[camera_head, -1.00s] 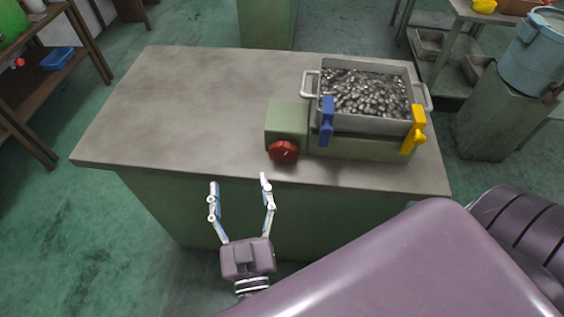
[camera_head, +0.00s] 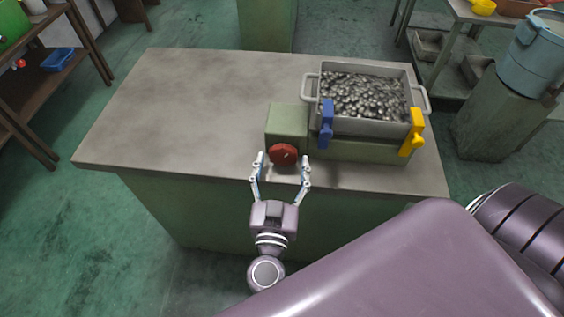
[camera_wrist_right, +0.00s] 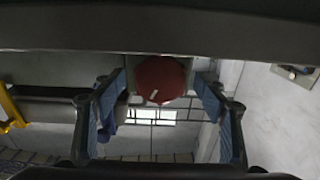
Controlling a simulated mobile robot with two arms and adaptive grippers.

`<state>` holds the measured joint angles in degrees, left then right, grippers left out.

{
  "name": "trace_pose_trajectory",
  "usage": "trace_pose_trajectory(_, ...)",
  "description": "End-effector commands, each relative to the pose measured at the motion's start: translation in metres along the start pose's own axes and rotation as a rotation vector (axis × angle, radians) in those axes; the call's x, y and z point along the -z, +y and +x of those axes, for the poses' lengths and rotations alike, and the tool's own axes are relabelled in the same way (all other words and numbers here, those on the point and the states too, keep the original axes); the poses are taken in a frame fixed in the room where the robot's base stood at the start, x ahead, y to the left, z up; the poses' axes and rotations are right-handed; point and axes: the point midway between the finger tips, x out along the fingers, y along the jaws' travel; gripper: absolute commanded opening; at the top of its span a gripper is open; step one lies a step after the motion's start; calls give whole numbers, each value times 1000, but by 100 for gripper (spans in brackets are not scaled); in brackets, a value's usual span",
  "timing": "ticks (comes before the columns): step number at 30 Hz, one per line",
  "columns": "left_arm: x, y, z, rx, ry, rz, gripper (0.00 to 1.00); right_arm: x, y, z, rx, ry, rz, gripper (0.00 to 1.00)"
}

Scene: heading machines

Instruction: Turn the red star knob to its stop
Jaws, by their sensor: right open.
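The red star knob (camera_head: 284,154) sits on the front face of a green box (camera_head: 287,119) on the grey table. A light mark shows on its face. My right gripper (camera_head: 282,160) is open, its fingers pointing at the knob from the table's front edge. In the right wrist view the knob (camera_wrist_right: 160,80) shows between the two spread fingers (camera_wrist_right: 160,100). I see no finger closed on it; whether a fingertip touches it I cannot tell. My left gripper is not in view.
A grey tray (camera_head: 312,112) full of metal pieces stands on the green base right of the knob, with a blue clamp (camera_head: 326,122) and a yellow clamp (camera_head: 413,131) at its front. The table's left part (camera_head: 180,110) is clear.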

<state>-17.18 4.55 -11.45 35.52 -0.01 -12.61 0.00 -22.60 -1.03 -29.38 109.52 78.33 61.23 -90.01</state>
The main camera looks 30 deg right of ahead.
Motion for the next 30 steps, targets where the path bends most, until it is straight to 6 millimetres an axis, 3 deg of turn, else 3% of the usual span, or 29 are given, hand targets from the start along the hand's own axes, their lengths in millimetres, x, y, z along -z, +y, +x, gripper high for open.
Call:
trace_pose_trajectory(5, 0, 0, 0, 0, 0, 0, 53, 0, 0, 0, 0, 0, -1, 66)
trace_pose_trajectory(16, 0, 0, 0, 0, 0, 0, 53, 0, 0, 0, 0, 1, -1, 25)
trace_pose_trajectory(30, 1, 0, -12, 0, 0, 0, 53, 2, -1, -1, -1, -2, 125, 24)
